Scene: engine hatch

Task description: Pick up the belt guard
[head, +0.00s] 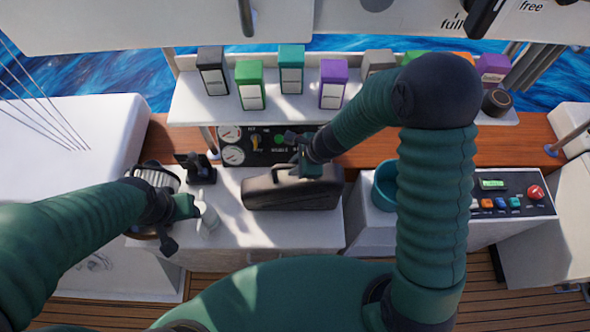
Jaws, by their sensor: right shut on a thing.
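The belt guard appears to be the dark, long, case-like cover (290,194) with a raised handle, on the white counter in the middle. My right gripper (303,168) comes down on it from above and is shut on its handle. The fingertips are partly hidden by the gripper body. The guard sits level, and I cannot tell whether it is clear of the counter. My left gripper (186,206) is at the counter's left end, beside a small pale fitting (207,211). Its fingers are too small and covered to read.
A shelf (190,109) with several coloured boxes runs behind. A gauge panel (264,148) stands right behind the guard. A ribbed metal cylinder (153,176) and a small black device (196,168) are at left. A teal bucket (384,187) and a button panel (510,193) are at right.

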